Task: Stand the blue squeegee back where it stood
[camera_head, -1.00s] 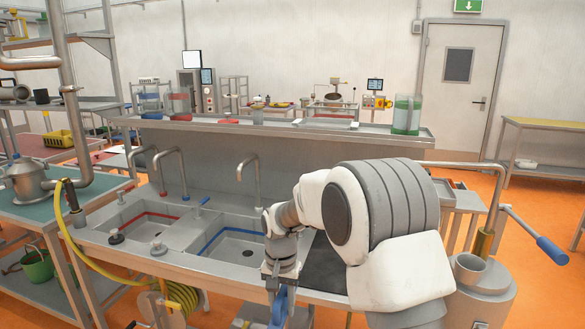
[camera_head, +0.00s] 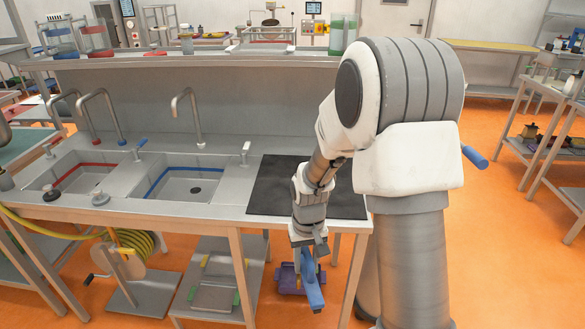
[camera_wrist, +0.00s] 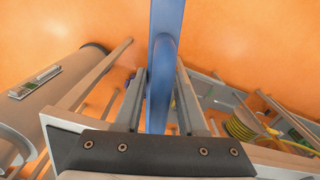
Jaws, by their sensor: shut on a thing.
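The blue squeegee (camera_head: 313,288) hangs from my gripper (camera_head: 308,252) in front of the counter's right part, below the level of its top. My gripper is shut on it. In the wrist view the squeegee's blue bar (camera_wrist: 166,35) runs up between the two fingers of my gripper (camera_wrist: 160,85), with orange floor behind it. My gripper hides part of the squeegee, and its far end is cut off in the wrist view. I cannot tell from these frames where it stood before.
A black mat (camera_head: 270,188) lies on the counter beside the sink with the blue-edged basin (camera_head: 160,188). A purple object (camera_head: 288,280) is low under the counter, behind the squeegee. A yellow hose reel (camera_head: 130,250) stands at the left. Orange floor (camera_head: 500,250) is open at the right.

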